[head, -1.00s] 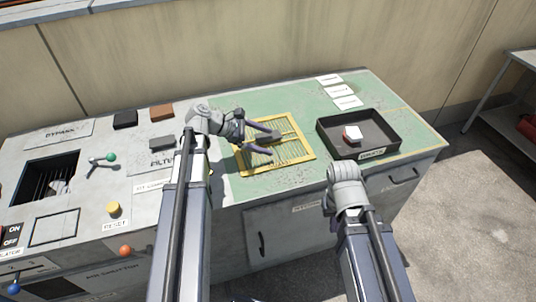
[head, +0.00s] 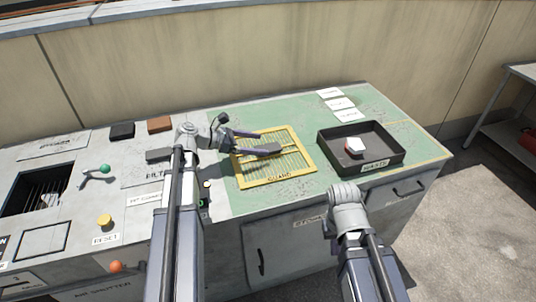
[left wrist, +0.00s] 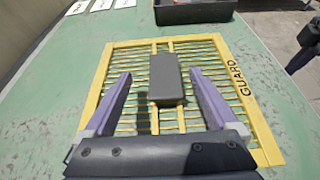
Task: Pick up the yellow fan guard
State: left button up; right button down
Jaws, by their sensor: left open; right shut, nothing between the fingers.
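The yellow fan guard (head: 308,160), a square slatted frame marked GUARD, lies flat on the green worktop. It also shows in the left wrist view (left wrist: 106,80). A dark grey block, like a handle (left wrist: 166,78), sits across its middle bars. My left gripper (head: 268,145) is open over the guard. In the left wrist view its purple fingers lie on either side of the block, with gaps on both sides. I cannot tell how high the fingertips are above the guard. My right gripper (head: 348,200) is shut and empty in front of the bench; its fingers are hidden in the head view.
A black tray (head: 397,158) with a white and red item stands right of the guard. White cards (head: 338,104) lie behind it. The grey panel on the left has a green-knobbed lever (head: 104,169), a yellow button (head: 104,220) and a dark opening. Green worktop around the guard is clear.

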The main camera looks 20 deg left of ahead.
aim_at(270, 147)
pick_arm(q)
jog(key=x, duration=0.1)
jog(key=b+x, duration=0.1)
jog(key=x, duration=0.2)
jog(key=shift+s+f+b, duration=0.25)
jog(key=shift+s+b, duration=0.05)
jog(key=shift+s, duration=0.05)
jog(key=shift+w+d, duration=0.25)
jog(key=shift+d, duration=0.1)
jog(key=shift+c, duration=0.3)
grip_shut()
